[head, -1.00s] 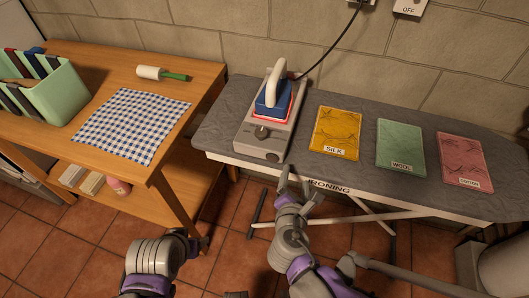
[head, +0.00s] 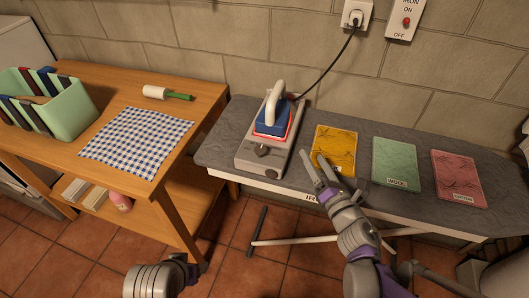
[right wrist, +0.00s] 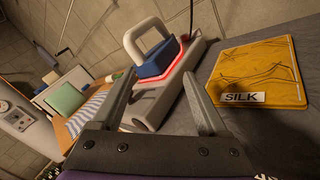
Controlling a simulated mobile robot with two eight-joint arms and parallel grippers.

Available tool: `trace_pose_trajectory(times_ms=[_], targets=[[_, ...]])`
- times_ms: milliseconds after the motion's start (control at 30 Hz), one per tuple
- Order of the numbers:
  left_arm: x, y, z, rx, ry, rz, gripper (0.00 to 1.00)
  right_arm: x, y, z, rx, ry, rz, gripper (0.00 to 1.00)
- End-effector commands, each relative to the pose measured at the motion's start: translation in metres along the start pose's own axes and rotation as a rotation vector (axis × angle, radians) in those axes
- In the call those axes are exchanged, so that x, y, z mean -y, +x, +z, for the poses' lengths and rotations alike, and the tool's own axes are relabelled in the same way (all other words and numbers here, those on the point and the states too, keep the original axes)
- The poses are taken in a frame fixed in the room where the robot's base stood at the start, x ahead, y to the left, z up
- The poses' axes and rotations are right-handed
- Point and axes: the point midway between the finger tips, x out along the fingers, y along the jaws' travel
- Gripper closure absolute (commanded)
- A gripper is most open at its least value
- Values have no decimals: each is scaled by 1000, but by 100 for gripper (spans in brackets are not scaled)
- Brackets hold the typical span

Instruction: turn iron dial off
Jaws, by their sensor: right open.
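The iron (head: 272,118), blue with a light handle and a red glowing edge, sits on a grey base (head: 282,153) on the ironing board. The dark iron dial (head: 262,151) is on the base's front end; its setting is too small to read. My right gripper (head: 311,154) is open and empty, right of the base and by the yellow silk cloth. In the right wrist view the iron (right wrist: 160,60) and base show beyond and between the open fingers (right wrist: 158,76). My left gripper (head: 192,268) is low by the table, its jaws unclear.
The silk cloth (head: 335,148), green wool cloth (head: 395,162) and pink cotton cloth (head: 457,176) lie on the board (head: 225,148). The iron's cord runs to a wall socket (head: 356,13) beside a red-button switch plate (head: 405,22). A wooden table (head: 205,98) stands left.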

Motion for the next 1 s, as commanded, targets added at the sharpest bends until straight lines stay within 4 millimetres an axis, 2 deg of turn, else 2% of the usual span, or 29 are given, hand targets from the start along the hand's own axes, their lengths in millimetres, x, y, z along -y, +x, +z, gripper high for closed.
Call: trace_pose_trajectory(times_ms=[33,100,200,300,467,800,1000], targets=[[0,-2,-1,-1,0,0,35,-8,5,-13,-37,-154,80,24],[0,-3,-2,-1,0,0,35,-19,5,-33,-82,-344,186,24],[0,-4,-2,-1,0,0,35,-28,2,-56,-123,-524,297,24],[0,-4,-2,-1,0,0,35,-32,0,-68,-141,-609,353,24],[0,-5,-3,-2,0,0,35,-37,11,-75,-146,-629,370,24],[0,-9,-6,-3,0,0,35,-55,70,-89,-147,-626,366,24],[0,-10,-7,-4,0,0,35,-62,92,-95,-146,-624,364,24]])
